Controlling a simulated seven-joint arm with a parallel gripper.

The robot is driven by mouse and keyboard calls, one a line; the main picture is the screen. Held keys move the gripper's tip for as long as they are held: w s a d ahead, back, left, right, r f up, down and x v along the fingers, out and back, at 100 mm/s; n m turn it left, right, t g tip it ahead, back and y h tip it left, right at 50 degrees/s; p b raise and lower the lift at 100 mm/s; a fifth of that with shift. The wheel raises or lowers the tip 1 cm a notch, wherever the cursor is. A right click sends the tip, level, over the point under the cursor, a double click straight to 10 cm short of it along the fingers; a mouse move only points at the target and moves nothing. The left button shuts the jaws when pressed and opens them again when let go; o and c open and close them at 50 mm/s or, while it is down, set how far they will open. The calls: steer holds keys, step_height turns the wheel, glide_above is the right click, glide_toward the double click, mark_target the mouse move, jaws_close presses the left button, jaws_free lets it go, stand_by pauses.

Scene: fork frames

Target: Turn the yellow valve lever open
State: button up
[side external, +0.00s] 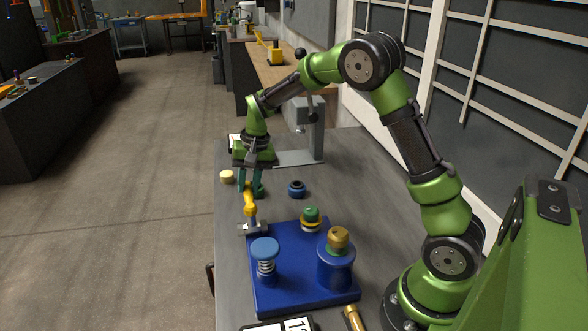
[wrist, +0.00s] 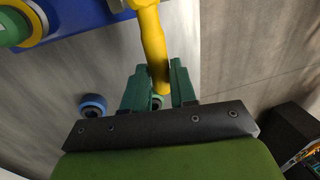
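The yellow valve lever (side external: 250,203) rises from a grey valve body (side external: 253,228) at the far left corner of the blue base. In the wrist view the lever (wrist: 152,45) runs down from the top, and its end lies between my two green fingers. My gripper (side external: 250,184) is above the table at the lever's free end. The fingers also show in the wrist view (wrist: 159,84), one on each side of the lever. They stand apart and look open; whether either finger touches the lever is hard to tell.
The blue base (side external: 305,292) carries a blue spring button (side external: 265,250), a green-and-yellow knob (side external: 311,217) and a blue cylinder with a brass top (side external: 337,262). A blue ring (side external: 297,189) and a cream disc (side external: 227,177) lie near my gripper. A grey stand (side external: 312,140) is behind.

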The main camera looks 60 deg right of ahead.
jaws_close()
steer(key=shift+w+a, duration=0.1)
steer(key=shift+w+a+n, duration=0.4)
steer(key=shift+n, duration=0.7)
steer(key=a+n+g, duration=0.3)
steer(key=a+n, duration=0.7)
steer(key=n, duration=0.5)
steer(key=shift+s+n, duration=0.15)
steer(key=shift+n, duration=0.25)
steer(key=shift+s, duration=0.1)
steer(key=shift+o, duration=2.4)
jaws_free()
